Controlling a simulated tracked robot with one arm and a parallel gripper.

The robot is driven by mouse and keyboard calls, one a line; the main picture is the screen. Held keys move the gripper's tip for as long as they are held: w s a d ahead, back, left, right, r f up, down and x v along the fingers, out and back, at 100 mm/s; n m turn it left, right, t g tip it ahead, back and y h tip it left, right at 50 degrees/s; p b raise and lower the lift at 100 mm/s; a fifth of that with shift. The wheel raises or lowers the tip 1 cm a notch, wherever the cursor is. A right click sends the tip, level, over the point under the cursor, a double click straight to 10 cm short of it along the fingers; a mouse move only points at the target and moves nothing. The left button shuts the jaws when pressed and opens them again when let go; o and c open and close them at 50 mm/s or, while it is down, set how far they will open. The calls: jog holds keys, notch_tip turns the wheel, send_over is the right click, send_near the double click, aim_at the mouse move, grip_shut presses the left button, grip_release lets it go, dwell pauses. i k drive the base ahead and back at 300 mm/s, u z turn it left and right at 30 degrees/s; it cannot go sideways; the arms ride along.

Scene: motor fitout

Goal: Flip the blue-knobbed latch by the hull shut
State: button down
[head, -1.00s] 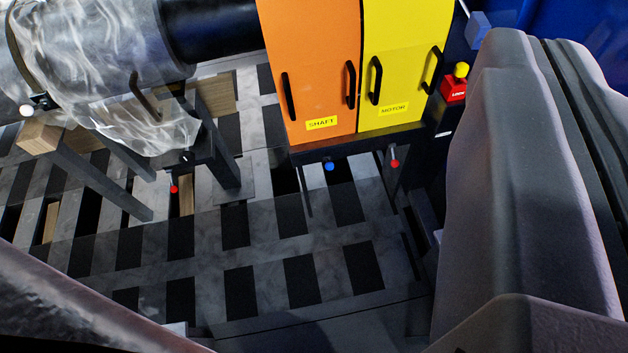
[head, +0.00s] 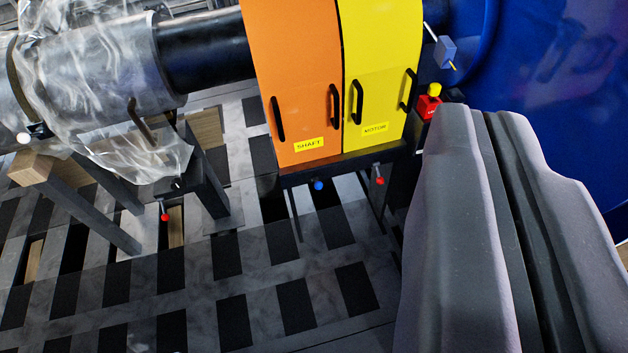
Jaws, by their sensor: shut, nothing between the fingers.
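A small blue knob (head: 318,185) hangs just under the lower edge of the orange SHAFT cover, left of the middle of the head view. The lever it belongs to is mostly hidden, and I cannot tell its position. The dark blue hull (head: 560,85) curves along the upper right. A blue-grey block (head: 446,51) on a thin pale rod is beside the hull, above the red lock box. My gripper (head: 487,125) fills the right side, with its grey fingers shut and empty. Its tips are right of the blue knob and overlap the hull in the picture.
The orange cover (head: 298,75) and yellow MOTOR cover (head: 385,70) have black handles. Red knobs show under the yellow cover (head: 379,181) and by the stand (head: 165,217). A red lock box (head: 428,106) is near my fingertips. A plastic-wrapped shaft (head: 100,70) is left. Slatted floor is open below.

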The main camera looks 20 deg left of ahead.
aim_at(318, 186)
jog(key=u, duration=0.45)
jog(key=i, duration=1)
jog(key=z, duration=0.05)
